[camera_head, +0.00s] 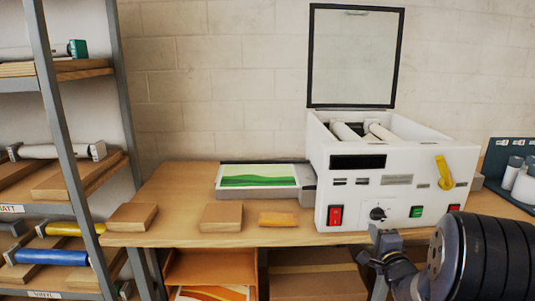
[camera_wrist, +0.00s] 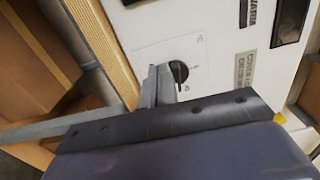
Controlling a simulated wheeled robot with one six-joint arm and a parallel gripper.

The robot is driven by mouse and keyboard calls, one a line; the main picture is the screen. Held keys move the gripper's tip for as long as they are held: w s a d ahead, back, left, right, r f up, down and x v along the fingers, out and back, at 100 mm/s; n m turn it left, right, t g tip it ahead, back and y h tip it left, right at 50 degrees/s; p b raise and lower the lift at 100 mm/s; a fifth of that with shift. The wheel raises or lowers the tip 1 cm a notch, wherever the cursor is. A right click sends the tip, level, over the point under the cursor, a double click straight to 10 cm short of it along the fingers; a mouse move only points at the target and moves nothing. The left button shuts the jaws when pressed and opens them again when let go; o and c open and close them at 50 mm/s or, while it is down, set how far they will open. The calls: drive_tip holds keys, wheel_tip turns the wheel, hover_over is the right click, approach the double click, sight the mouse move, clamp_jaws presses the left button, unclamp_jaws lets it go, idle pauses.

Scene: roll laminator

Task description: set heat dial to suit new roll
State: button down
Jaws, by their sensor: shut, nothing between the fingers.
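The heat dial (camera_head: 378,213) is a small black knob on the lower front of the white laminator (camera_head: 350,190). In the wrist view the dial (camera_wrist: 179,73) sits on a pale panel with small marks around it, too small to read. My gripper (camera_head: 380,233) is just below the dial in the head view. In the wrist view my gripper (camera_wrist: 158,75) is shut and empty, with its tips right beside the dial and overlapping its edge. I cannot tell whether they touch. The laminator lid (camera_head: 355,55) stands open, and two white rolls (camera_head: 362,131) lie inside.
The front also has red switches (camera_head: 335,215), a green button (camera_head: 416,212) and a yellow lever (camera_head: 444,172). A tray with a green print (camera_head: 258,176) and wooden blocks (camera_head: 221,216) are on the bench at left. Shelves with rolls (camera_head: 50,257) stand far left.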

drive_tip(key=shift+w, duration=1.35)
drive_tip(key=shift+d+r+p, duration=0.1)
drive_tip(key=shift+d+p, duration=0.1)
drive_tip(key=shift+p, duration=0.1)
drive_tip(key=shift+r+p, duration=0.65)
drive_tip(key=shift+p, duration=0.05)
drive_tip(key=shift+r+p, duration=0.35)
drive_tip(key=shift+r, duration=0.15)
drive_tip(key=shift+a, duration=0.15)
drive_tip(key=shift+a+r, duration=0.15)
drive_tip(key=shift+a, duration=0.15)
drive_tip(key=s, duration=0.6)
drive_tip(key=shift+d, duration=0.15)
